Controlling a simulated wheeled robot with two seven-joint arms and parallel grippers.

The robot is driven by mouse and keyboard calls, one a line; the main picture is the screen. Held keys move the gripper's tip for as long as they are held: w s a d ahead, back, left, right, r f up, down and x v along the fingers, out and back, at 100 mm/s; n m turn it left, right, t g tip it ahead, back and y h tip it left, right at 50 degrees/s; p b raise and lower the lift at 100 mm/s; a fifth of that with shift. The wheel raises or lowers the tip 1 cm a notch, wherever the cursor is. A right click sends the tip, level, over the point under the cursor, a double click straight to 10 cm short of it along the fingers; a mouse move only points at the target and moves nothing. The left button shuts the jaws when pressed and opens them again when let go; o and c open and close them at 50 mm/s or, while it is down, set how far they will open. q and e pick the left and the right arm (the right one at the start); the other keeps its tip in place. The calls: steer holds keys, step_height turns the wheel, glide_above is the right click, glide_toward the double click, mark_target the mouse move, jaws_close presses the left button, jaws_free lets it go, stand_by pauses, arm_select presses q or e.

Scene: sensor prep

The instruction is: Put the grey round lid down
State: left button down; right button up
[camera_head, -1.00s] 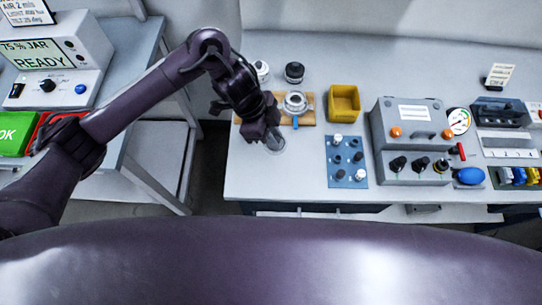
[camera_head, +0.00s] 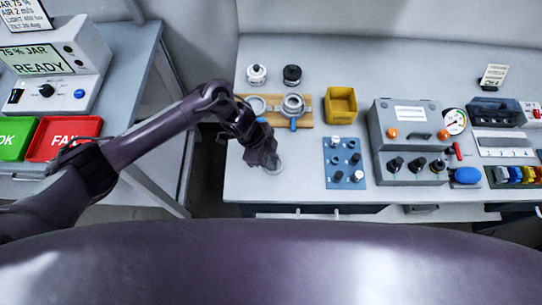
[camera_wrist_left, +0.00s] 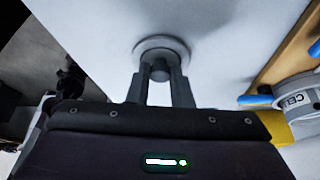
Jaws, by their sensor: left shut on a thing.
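The grey round lid (camera_wrist_left: 176,45) shows in the left wrist view as a disc with a knob, between the fingertips of my left gripper (camera_wrist_left: 161,75). The gripper is shut on the knob. In the head view my left gripper (camera_head: 270,160) is over the table's front left part, and the lid (camera_head: 274,168) shows partly below it. The lid lies flat at or very near the white tabletop; I cannot tell whether it touches. My right gripper is not in view.
Behind the gripper is a wooden board (camera_head: 304,118) with round grey fittings (camera_head: 293,104) and blue handles. A yellow bin (camera_head: 341,104), a blue plate with knobs (camera_head: 345,172) and a grey control box (camera_head: 408,140) stand to the right. The table's front edge is close to the gripper.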

arm_select(q)
steer(key=shift+f, duration=0.1)
steer(key=c, duration=1.3)
jaws_free()
steer(key=shift+r, duration=0.25)
steer(key=b+v, duration=0.1)
steer(key=v, duration=1.1)
steer(key=shift+b, duration=0.3)
steer(key=shift+a+f, duration=0.1)
